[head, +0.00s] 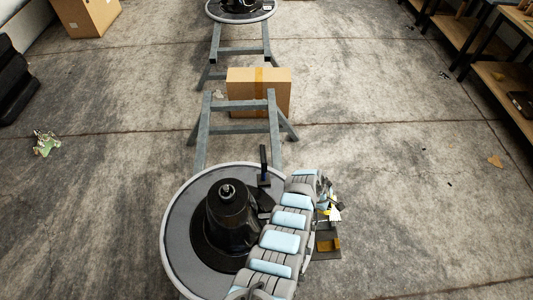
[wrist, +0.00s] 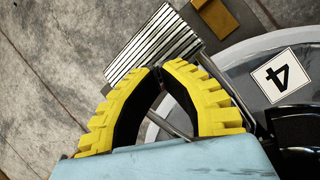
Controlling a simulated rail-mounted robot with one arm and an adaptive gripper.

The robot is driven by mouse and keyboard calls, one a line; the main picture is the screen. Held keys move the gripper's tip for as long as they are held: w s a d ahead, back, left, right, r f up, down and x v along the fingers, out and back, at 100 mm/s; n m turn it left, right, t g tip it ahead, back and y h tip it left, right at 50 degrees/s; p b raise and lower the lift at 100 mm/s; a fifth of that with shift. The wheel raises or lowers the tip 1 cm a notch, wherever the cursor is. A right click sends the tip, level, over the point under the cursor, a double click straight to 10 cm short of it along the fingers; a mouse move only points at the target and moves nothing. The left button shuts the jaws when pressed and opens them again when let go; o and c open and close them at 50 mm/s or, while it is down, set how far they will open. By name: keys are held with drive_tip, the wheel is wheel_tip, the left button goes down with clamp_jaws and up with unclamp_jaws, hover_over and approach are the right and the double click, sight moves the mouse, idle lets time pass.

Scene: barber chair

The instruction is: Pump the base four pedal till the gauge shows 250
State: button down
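The round grey base with the black pump column (head: 228,215) stands at the bottom middle of the head view. A white label with a 4 (wrist: 283,75) lies on the base in the wrist view. A ribbed metal pedal (wrist: 152,45) sticks out beyond the base rim there, just past my fingertips. My gripper (wrist: 160,69) has yellow toothed fingers whose tips come together with nothing visible between them. I cannot tell whether they touch the pedal. In the head view my gripper (head: 333,212) is at the base's right edge, partly hidden by my arm. No gauge reading is visible.
A brown-orange block (wrist: 215,17) sits beside the pedal. A black upright lever (head: 264,164) stands on the base's far side. Grey metal frames (head: 240,105) and a cardboard box (head: 260,90) lie behind, towards another base (head: 240,12). The floor on both sides is mostly clear.

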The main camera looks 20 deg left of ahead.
wheel_tip(320, 180, up, 8)
drive_tip(key=p, duration=0.7)
drive_tip(key=shift+s+a, duration=0.15)
drive_tip(key=shift+s, duration=0.05)
drive_tip(key=shift+f, duration=0.1)
drive_tip(key=shift+w, duration=0.25)
drive_tip(key=p+v, duration=0.6)
drive_tip(key=p, duration=0.1)
idle(0.7)
